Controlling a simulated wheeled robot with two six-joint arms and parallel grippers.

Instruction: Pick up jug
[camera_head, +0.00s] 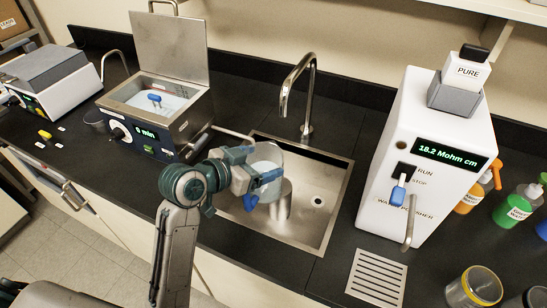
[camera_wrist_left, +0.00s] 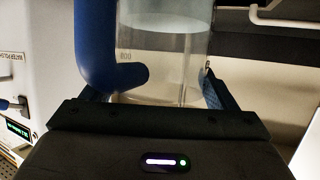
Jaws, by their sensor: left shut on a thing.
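The jug is a clear, see-through vessel (camera_head: 268,156) with a blue handle. My left gripper (camera_head: 254,181) is shut on the jug and holds it over the left part of the sink. In the left wrist view the clear wall of the jug (camera_wrist_left: 165,45) and its thick blue handle (camera_wrist_left: 96,45) stand between the dark fingers of the left gripper (camera_wrist_left: 150,95). I cannot tell whether the jug holds liquid.
The steel sink (camera_head: 310,232) has a tall curved tap (camera_head: 306,90) behind it. A white water polisher (camera_head: 423,150) stands to the right, with a slotted drain plate (camera_head: 376,279) in front. An open-lidded bath (camera_head: 155,125) stands to the left. A yellow-rimmed jar (camera_head: 474,290) is at front right.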

